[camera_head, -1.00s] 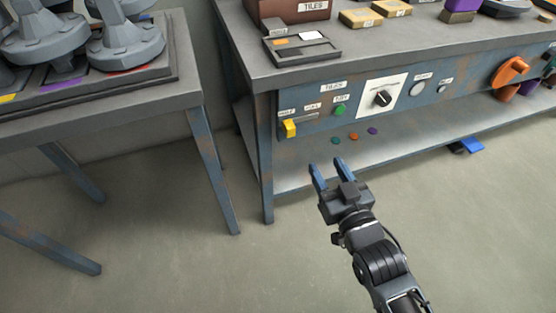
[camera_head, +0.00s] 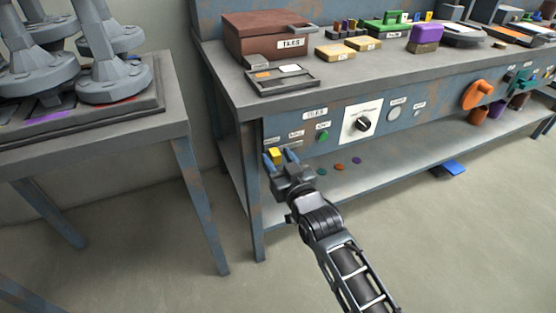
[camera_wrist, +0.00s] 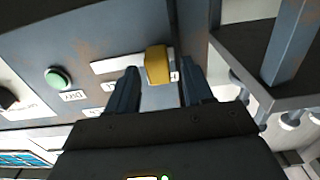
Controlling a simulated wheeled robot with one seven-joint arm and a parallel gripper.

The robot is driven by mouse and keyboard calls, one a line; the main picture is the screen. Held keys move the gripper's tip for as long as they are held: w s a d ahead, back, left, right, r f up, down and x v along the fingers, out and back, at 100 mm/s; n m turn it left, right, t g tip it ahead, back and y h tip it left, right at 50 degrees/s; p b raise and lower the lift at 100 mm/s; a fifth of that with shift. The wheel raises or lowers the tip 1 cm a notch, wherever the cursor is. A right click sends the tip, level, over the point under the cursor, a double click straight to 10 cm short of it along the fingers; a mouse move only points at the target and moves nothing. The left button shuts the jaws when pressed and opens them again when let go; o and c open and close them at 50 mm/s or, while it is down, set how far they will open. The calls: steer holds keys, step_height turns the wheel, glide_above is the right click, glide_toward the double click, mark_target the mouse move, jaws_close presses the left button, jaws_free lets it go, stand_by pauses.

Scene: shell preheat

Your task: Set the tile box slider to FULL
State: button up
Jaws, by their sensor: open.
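The yellow slider knob (camera_head: 274,153) sits at the left end of its track on the bench's front panel, below the left of two small labels. The right label (camera_head: 296,134) seems to read FULL; the left is too small to read surely. In the wrist view the knob (camera_wrist: 157,65) is at the right end of a pale track plate (camera_wrist: 110,66). My gripper (camera_head: 280,158) is open in front of the panel. Its blue fingertips (camera_wrist: 158,76) lie either side of the knob in the picture; I cannot tell whether they touch it.
A green button (camera_head: 321,136) and a black dial on a white plate (camera_head: 352,134) are right of the slider. The brown TILES box (camera_head: 262,38) stands on the bench above. A lower shelf (camera_head: 400,163) runs beneath. A grey table (camera_head: 130,132) stands left, with floor between.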

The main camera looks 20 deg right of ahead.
steer(key=shift+w, duration=0.25)
jaws_close()
stand_by(0.3)
